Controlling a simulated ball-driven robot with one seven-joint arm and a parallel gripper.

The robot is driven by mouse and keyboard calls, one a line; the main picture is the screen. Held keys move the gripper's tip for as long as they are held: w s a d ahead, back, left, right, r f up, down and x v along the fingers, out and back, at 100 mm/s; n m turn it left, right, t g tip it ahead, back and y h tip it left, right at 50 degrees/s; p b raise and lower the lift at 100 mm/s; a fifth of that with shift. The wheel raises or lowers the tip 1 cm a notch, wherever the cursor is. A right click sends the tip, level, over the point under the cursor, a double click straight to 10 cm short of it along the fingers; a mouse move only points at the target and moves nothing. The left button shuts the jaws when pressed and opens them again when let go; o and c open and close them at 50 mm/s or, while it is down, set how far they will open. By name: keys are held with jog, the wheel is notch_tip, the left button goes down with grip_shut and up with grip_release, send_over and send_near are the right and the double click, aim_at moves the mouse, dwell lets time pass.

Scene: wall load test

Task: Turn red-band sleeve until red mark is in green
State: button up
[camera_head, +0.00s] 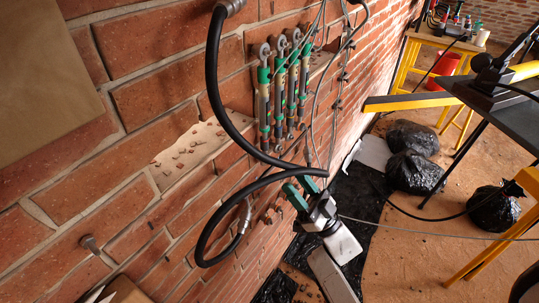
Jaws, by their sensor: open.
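Several upright metal rods with green parts (279,95) hang side by side against the brick wall, upper middle of the head view. They have ring-like tops and thin cables beside them. They are too small for me to tell which carries the red-band sleeve, or where a red mark stands. My gripper (300,191), with two green fingers set apart, is below the rods and close to the wall. It is open, and I see nothing between the fingers. A black hose crosses just above it.
Thick black hoses (211,85) loop in front of the wall. A bolt (90,243) sticks out at lower left. Black bags (412,171) lie on the floor at right, near yellow-legged tables and a red bucket (445,68). A thin cable runs right from my gripper's area.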

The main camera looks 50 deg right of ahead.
aim_at(268, 148)
jog(key=p+x, duration=0.2)
jog(key=x, duration=0.8)
jog(key=shift+w+a+r, duration=0.1)
jog(key=shift+w, duration=0.05)
jog(key=shift+c, duration=0.3)
grip_shut()
